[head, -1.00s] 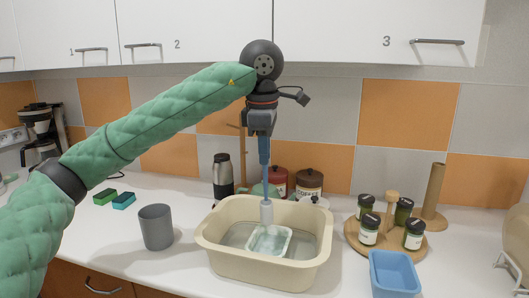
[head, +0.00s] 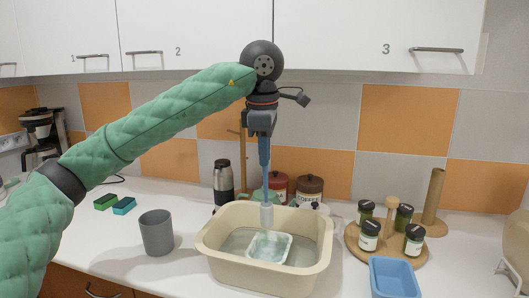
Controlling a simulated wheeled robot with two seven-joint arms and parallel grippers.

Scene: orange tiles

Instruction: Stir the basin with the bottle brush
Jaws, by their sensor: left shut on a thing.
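The cream basin (head: 215,252) stands on the white counter and holds clear liquid. A small white tray-like container (head: 289,240) sits inside it. My left gripper (head: 263,133) is above the basin, pointing down and shut on the blue handle of the bottle brush (head: 264,152). The brush hangs upright, with its pale head (head: 267,215) over the basin, in front of its far rim and above the small container. I cannot tell whether the brush tip touches the liquid. My right gripper is not in view.
A grey cup (head: 157,233) stands left of the basin. A blue tub (head: 393,278) and a round wooden rack (head: 352,236) with several spice jars stand to the right. A steel flask (head: 223,182) and canisters (head: 309,189) are behind. Cabinets (head: 330,35) hang above.

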